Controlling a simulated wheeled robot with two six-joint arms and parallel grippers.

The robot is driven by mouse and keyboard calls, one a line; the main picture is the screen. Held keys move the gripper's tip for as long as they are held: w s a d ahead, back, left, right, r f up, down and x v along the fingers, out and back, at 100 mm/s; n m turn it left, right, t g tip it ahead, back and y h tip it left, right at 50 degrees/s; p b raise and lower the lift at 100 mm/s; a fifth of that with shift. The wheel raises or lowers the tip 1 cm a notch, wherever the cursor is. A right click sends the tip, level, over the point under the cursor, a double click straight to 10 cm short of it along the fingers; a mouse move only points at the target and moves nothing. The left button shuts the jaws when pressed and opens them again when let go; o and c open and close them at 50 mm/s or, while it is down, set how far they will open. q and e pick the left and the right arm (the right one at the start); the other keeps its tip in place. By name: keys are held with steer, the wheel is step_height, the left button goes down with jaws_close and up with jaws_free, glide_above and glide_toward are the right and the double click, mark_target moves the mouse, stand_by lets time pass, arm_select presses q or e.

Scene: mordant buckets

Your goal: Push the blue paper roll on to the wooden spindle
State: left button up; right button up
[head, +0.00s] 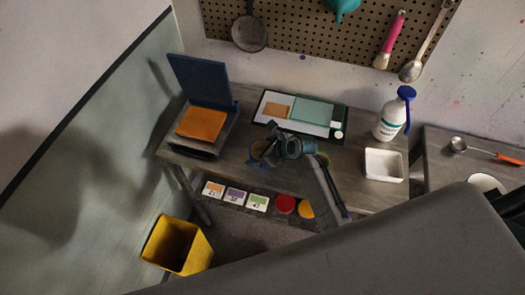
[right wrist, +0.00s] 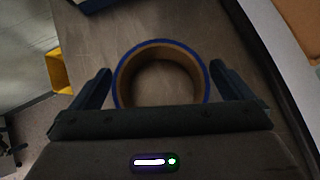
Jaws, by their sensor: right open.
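The blue paper roll (right wrist: 160,49) shows in the right wrist view as a ring with a blue outer edge and a tan inside, seen from above on the grey table. My right gripper (right wrist: 160,84) is open, with one finger on each side of the roll and narrow gaps between. In the head view my right gripper (head: 264,148) is low over the middle of the table, and the arm largely hides the roll. I cannot make out the wooden spindle in either view. My left gripper is not in view.
The grey table (head: 225,168) holds an orange pad (head: 201,124) on a dark stand, a tray with a green sheet (head: 312,110), a white bottle (head: 391,118) and a white tub (head: 384,165). A yellow bin (head: 176,245) stands on the floor. Several cards and round lids lie below the table's front.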

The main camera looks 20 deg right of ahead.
steer(key=c, duration=1)
steer(key=shift+r, duration=0.1)
steer(key=shift+c, duration=0.2)
